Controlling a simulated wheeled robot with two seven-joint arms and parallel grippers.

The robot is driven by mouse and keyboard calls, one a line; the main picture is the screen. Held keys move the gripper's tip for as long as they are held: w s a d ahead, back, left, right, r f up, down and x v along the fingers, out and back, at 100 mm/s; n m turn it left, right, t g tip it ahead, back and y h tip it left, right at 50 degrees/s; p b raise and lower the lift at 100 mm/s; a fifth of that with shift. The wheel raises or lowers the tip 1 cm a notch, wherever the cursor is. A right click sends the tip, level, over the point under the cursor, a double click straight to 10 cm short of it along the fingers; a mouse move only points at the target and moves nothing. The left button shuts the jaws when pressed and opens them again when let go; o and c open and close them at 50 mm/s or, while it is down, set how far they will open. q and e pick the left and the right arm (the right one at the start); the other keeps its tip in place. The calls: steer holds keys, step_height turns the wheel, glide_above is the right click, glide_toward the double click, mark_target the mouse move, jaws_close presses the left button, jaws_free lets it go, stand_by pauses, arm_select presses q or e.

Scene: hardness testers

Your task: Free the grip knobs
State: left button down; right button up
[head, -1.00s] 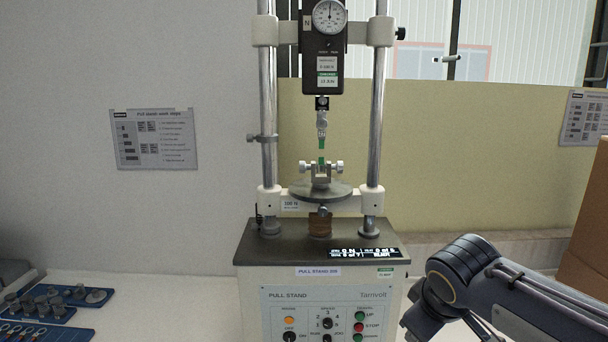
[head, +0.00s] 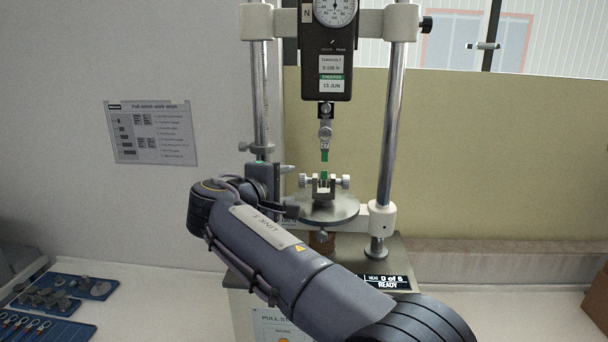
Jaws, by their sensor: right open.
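The lower grip (head: 323,188) stands on the round plate of the pull stand, with a silver knob on each side: the left knob (head: 304,181) and the right knob (head: 345,182). A short green piece (head: 323,176) sticks up from it. Another green piece (head: 324,155) hangs from the upper grip (head: 325,133), with a gap between the two. My right gripper (head: 289,189) is open and empty just left of the left knob, one finger higher than the other. They look apart, though depth is hard to judge. My left gripper is out of view.
My right forearm covers much of the stand's front panel. The stand's small display (head: 388,282) reads READY. The left post (head: 260,100) and right post (head: 392,130) flank the grips. Blue trays (head: 62,290) with small metal parts lie at left.

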mark_target(300, 184)
steer(key=p+x, duration=0.1)
steer(key=x, duration=0.4)
steer(key=shift+d, duration=0.1)
steer(key=shift+w+d+f+p, duration=0.15)
steer(key=shift+w+p, duration=0.05)
steer(key=shift+w, duration=0.15)
steer(key=shift+w+d+f+p, duration=0.1)
steer(key=shift+w+f+p, duration=0.1)
steer(key=shift+w, duration=0.1)
steer(key=shift+c, duration=0.4)
steer(key=c, duration=0.9)
steer(key=t+b, duration=0.1)
steer(key=b, duration=0.2)
steer(key=m+t+b, duration=0.1)
steer(key=b, duration=0.3)
steer(key=shift+f+h, duration=0.4)
steer(key=shift+r+b, duration=0.1)
steer(key=shift+b, duration=0.2)
steer(key=shift+r, duration=0.2)
